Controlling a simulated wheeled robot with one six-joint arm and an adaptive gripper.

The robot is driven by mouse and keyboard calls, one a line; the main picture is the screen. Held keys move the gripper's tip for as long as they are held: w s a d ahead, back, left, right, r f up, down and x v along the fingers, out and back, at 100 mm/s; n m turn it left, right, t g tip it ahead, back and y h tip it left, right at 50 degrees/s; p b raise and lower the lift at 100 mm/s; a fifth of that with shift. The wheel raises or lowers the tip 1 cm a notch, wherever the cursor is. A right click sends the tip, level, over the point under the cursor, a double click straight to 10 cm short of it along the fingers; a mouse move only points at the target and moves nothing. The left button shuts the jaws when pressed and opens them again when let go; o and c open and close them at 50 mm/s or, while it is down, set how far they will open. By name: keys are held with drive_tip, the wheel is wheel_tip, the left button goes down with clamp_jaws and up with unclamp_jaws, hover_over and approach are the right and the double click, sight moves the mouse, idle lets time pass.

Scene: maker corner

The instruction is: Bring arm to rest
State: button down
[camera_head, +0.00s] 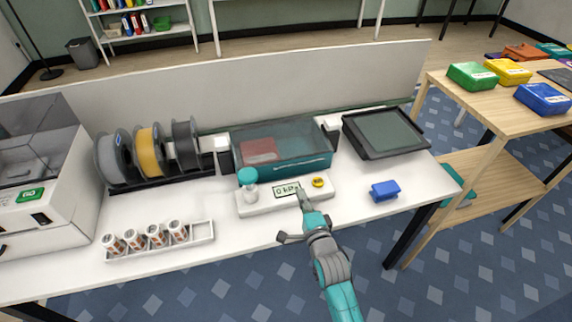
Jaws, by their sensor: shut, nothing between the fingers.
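My teal and grey arm reaches up from the bottom of the head view. My gripper (302,195) is shut and empty. Its tips overlap the front of a white control panel (262,205) at the "0 kPa" display (287,189). I cannot tell whether they touch it. The panel also carries a teal-topped knob or valve (248,183) on its left and a yellow button (318,182) on its right.
Behind the panel stands a teal clear-lidded box (300,155). A spool rack (150,150), a white rack of small jars (165,242) and a machine (45,190) are left. A blue block (384,190) and dark tray (386,133) are right. Wooden shelving (480,120) stands beyond.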

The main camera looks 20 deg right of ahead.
drive_tip(key=s+f+n+g, duration=0.1)
drive_tip(key=s+f+n, duration=0.25)
drive_tip(key=s, duration=0.85)
drive_tip(key=s+f+n, duration=0.2)
drive_tip(key=s+n, duration=0.3)
drive_tip(key=s, duration=0.7)
drive_tip(key=s+r+n+g, duration=0.1)
drive_tip(key=s+r+n, duration=0.3)
drive_tip(key=s, duration=0.7)
drive_tip(key=s+r+n+g, duration=0.1)
drive_tip(key=s+r+n, duration=0.4)
drive_tip(key=s, duration=0.6)
drive_tip(key=shift+s+a, duration=0.2)
drive_tip(key=shift+s, duration=0.1)
drive_tip(key=shift+r+n, duration=0.1)
drive_tip(key=shift+n, duration=0.15)
